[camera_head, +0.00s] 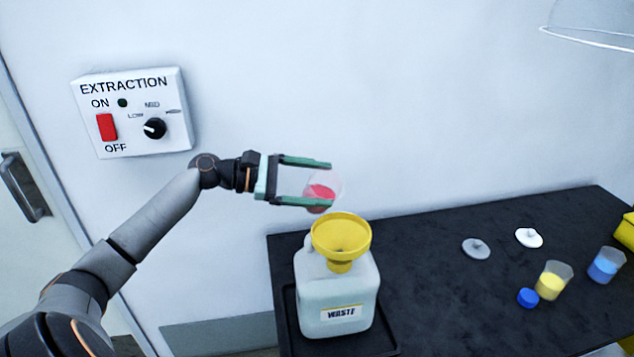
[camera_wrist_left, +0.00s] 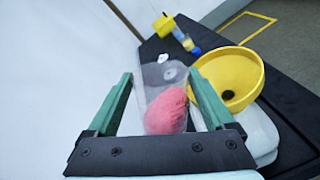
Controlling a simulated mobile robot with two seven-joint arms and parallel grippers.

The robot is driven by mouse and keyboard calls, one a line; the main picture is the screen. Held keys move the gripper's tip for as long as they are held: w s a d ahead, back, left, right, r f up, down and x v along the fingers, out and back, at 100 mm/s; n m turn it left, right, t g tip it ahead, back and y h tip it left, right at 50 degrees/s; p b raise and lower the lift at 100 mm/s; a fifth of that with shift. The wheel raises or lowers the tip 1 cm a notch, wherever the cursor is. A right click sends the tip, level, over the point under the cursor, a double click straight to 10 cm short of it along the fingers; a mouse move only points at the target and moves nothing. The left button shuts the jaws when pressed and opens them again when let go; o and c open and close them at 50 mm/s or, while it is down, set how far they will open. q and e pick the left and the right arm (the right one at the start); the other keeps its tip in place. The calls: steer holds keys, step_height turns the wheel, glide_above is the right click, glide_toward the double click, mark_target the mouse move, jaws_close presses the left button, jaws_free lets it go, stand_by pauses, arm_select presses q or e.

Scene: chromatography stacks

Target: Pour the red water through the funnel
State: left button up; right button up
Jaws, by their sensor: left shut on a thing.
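My left gripper (camera_head: 318,183) is shut on a clear beaker (camera_head: 333,182) with red water (camera_head: 320,192) in it, held in the air just above the yellow funnel (camera_head: 341,236). The beaker looks tilted. In the left wrist view the red water (camera_wrist_left: 167,112) shows between the green fingers, and the funnel (camera_wrist_left: 229,78) is right beside the beaker, with its dark hole in sight. The funnel sits in the mouth of a white jug (camera_head: 337,290) labelled WASTE. I see no stream of water falling. My right gripper is in neither view.
The waste jug stands in a black tray (camera_head: 290,318) at the left end of the black table. To the right are two lids (camera_head: 476,248), a blue cap (camera_head: 527,297), a yellow-filled beaker (camera_head: 553,280) and a blue-filled beaker (camera_head: 606,265). An extraction control box (camera_head: 133,112) is on the wall.

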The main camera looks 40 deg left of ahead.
arm_select(q)
steer(key=shift+s+d+f+m, duration=0.1)
steer(key=shift+m, duration=0.3)
steer(key=shift+d+f+m+y, duration=0.15)
steer(key=shift+m+y, duration=0.25)
steer(key=shift+s+d+m+y, duration=0.1)
steer(key=shift+m+y, duration=0.2)
steer(key=shift+m, duration=0.1)
steer(key=shift+s+d+m+y, duration=0.1)
steer(key=shift+d+m+y, duration=0.1)
steer(key=shift+m+y, duration=0.15)
stand_by(0.4)
